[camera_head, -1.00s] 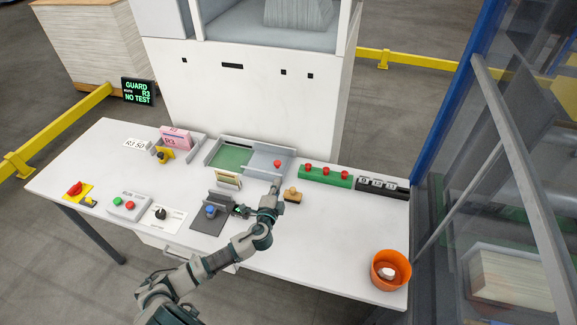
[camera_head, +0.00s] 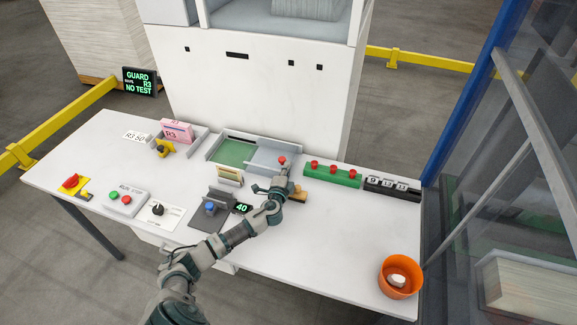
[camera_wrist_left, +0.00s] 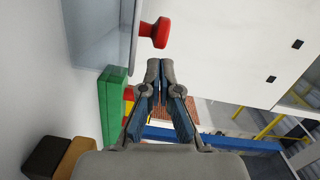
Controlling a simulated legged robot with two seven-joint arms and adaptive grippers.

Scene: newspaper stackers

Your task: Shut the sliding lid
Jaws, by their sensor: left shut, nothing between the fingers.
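The sliding lid (camera_head: 266,156) is a grey panel over the right part of a shallow tray on the table. The tray's green floor (camera_head: 234,152) shows uncovered on the left. A red knob (camera_head: 282,160) stands near the lid's right end. My left gripper (camera_head: 282,176) is just in front of the knob. In the left wrist view the gripper (camera_wrist_left: 160,66) is shut and empty, its tips close to the red knob (camera_wrist_left: 154,32) and seemingly apart from it. The lid's grey edge (camera_wrist_left: 132,40) shows beside it. My right gripper is not in view.
A green block with red buttons (camera_head: 332,174) and a number counter (camera_head: 391,187) stand to the right. A wooden-looking stamp (camera_head: 299,193) is partly behind my gripper. A card holder (camera_head: 229,176) stands in front of the tray. An orange bowl (camera_head: 400,276) is at front right.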

